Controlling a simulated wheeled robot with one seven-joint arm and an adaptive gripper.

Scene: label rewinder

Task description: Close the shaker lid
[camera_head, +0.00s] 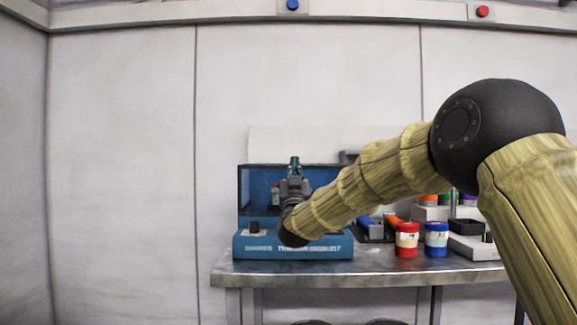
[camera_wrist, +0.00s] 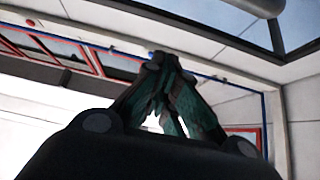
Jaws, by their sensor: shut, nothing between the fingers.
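The shaker (camera_head: 330,247) is a blue machine with white lettering and a dark knob, near the left end of the bench. Its lid (camera_head: 257,188) looks like a dark, see-through panel with a blue frame standing up behind the base; it appears raised. My gripper (camera_head: 294,160) is in front of the shaker and points upward, with its green fingertips near the lid's top edge. I cannot tell whether it touches the lid. In the wrist view my gripper (camera_wrist: 168,65) has its fingertips together and holds nothing. My wrist and arm hide the middle of the shaker.
A red-and-white jar (camera_head: 407,240) and a blue-and-white jar (camera_head: 436,239) stand right of the shaker on the metal bench (camera_head: 300,279). A grey device (camera_head: 476,246) and several coloured items are further right, partly behind my arm.

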